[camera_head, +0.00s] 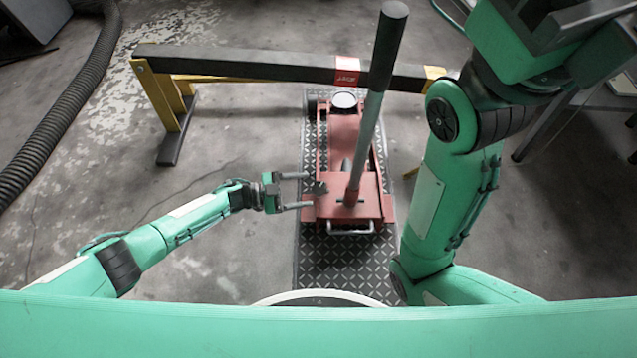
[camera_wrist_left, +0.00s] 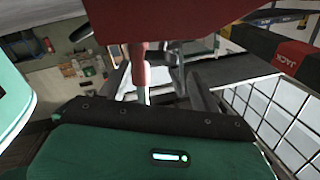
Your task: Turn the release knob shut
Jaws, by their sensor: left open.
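The red floor jack (camera_head: 345,135) sits on a dark patterned mat, with its long grey handle (camera_head: 370,115) rising from it and ending in a black grip. A small dark knob (camera_head: 320,187), which looks like the release knob, is at the jack's left side. My left gripper (camera_head: 309,190) is open, its two fingers pointing right on either side of the knob; I cannot tell if they touch it. The left wrist view shows the red jack body (camera_wrist_left: 210,18) close above the fingers, where the knob is hard to make out. My right gripper does not show clearly.
A dark beam on yellow stands (camera_head: 170,105) crosses behind the jack, bearing a red label (camera_head: 347,70). A black corrugated hose (camera_head: 75,105) lies at far left. My right arm stands close to the jack's right.

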